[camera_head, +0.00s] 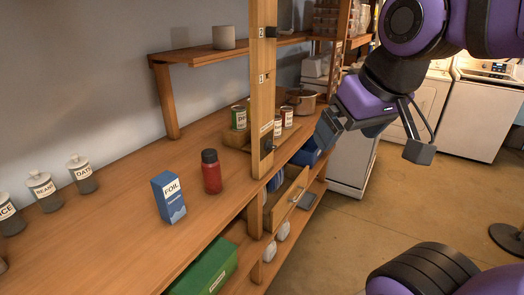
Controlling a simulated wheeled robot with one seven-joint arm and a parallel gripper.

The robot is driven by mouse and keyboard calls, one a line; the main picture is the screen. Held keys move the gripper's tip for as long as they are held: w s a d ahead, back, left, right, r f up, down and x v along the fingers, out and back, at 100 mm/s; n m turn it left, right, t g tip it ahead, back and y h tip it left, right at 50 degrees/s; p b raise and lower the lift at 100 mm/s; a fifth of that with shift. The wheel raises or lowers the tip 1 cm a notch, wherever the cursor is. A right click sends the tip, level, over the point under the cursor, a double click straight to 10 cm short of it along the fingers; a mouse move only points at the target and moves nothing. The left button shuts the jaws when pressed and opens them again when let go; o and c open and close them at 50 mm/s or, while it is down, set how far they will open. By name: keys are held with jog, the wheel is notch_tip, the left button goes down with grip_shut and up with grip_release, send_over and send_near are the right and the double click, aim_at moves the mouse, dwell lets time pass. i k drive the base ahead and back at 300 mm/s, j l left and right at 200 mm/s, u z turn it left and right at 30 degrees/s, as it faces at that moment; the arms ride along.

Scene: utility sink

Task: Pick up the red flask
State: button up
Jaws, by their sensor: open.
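The red flask (211,175) has a dark cap and stands upright on the wooden counter, just right of the blue foil box. My gripper (372,140) is at the upper right, over the floor in front of the counter and well apart from the flask. Its two fingers are spread wide with nothing between them. A wooden post stands between the flask and my gripper in the picture.
The foil box (170,198) stands close to the flask's left. A wooden post (263,110) rises at the counter's front edge. Several cans (239,117) stand behind it. Labelled jars (82,174) are at left. An open drawer (288,199) sticks out below the counter.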

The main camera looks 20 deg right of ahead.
aim_at(211, 165)
jog(key=i+l, duration=0.25)
jog(key=i, duration=0.15)
jog(key=i+l, duration=0.25)
jog(key=i, duration=0.15)
